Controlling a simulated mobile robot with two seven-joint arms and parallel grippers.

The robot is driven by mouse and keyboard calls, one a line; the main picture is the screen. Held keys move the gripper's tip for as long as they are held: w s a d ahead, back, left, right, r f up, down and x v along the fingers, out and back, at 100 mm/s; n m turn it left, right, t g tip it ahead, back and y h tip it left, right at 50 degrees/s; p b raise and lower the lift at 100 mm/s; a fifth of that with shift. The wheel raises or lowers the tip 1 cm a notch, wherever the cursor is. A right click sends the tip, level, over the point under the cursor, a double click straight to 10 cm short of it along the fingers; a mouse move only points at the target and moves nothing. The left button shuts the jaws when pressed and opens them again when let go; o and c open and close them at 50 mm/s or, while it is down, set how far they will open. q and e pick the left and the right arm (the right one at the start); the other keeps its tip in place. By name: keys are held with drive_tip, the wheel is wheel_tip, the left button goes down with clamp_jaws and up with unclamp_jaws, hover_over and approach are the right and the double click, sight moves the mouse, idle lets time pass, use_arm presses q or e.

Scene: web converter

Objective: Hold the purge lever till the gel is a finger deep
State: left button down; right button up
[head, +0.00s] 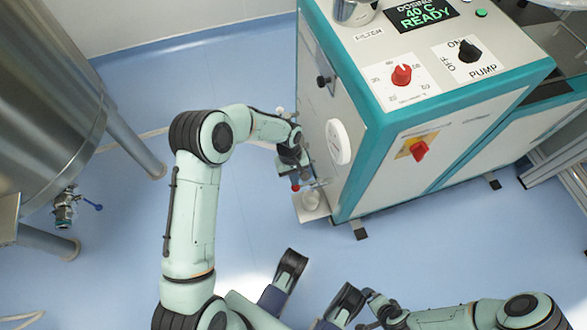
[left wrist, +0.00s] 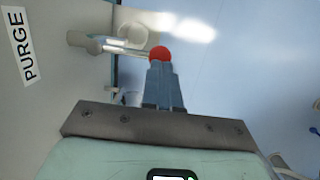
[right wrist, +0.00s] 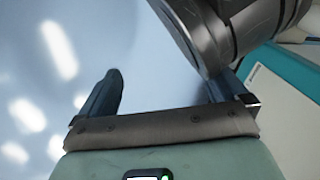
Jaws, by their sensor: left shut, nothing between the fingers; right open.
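The purge lever is a thin rod with a red ball knob (head: 295,187), low on the machine's left side. In the left wrist view the knob (left wrist: 159,53) is right at the tips of my left gripper (left wrist: 161,68), which is shut with nothing between its fingers. Whether they touch, I cannot tell. A white cup (head: 311,200) stands below the lever on a small ledge (head: 314,213). Its inside and any gel level are too small to read. A PURGE label (left wrist: 22,45) is on the panel. My right gripper (right wrist: 168,80) is open and empty.
The machine (head: 400,130) has a red knob (head: 401,75), a black pump switch (head: 469,51), a red main switch (head: 419,150) and a display (head: 424,13) reading 40 C READY. A steel tank (head: 45,90) stands left.

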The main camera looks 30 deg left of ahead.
use_arm(q)
drive_tip(key=shift+d+f, duration=0.15)
drive_tip(key=shift+f, duration=0.35)
use_arm(e)
drive_tip(key=shift+s+f, duration=0.3)
drive_tip(key=shift+s, duration=0.05)
use_arm(q)
drive_tip(key=shift+s, duration=0.1)
use_arm(e)
drive_tip(key=shift+w+r, duration=0.1)
